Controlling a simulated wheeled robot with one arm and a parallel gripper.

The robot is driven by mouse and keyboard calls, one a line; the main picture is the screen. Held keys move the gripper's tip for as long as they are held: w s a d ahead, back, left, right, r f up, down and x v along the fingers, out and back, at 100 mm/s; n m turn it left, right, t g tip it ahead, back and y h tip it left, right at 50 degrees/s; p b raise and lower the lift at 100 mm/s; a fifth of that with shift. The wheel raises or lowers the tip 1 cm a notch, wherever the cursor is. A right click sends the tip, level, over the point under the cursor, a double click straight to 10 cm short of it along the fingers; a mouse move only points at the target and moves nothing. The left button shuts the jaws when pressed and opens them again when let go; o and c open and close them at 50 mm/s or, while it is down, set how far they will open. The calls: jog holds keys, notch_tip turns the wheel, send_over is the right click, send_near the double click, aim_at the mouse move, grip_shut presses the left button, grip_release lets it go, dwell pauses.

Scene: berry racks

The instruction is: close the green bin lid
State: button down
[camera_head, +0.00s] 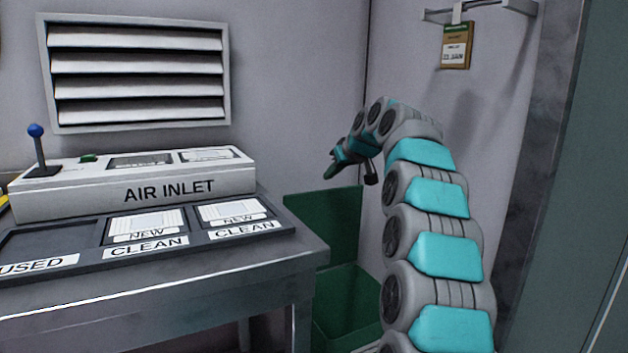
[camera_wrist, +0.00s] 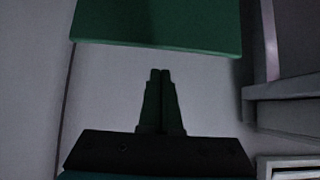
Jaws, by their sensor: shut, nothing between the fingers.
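The green bin (camera_head: 345,335) stands on the floor to the right of the metal table, and I see into its open top. Its green lid (camera_head: 318,222) stands raised, roughly upright, at the back of the bin. My gripper (camera_head: 331,168) is above the lid's top edge, with its fingers pointing left and down. In the wrist view the lid (camera_wrist: 155,22) fills the top as a green panel, with a gap between its edge and the fingertips (camera_wrist: 160,72). The fingers are together and empty. The bin's lower left part is hidden by the table, its right by my arm.
The metal table (camera_head: 250,262) bears a dark tray with labelled slots and an AIR INLET box (camera_head: 150,195) with a blue-knobbed lever. A louvred vent (camera_head: 140,72) is on the wall. A tag (camera_head: 456,50) hangs from a rail at upper right.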

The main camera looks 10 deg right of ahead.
jog(key=x, duration=0.9)
jog(key=shift+f, duration=0.1)
jog(key=shift+w+f, duration=0.1)
jog(key=shift+w, duration=0.05)
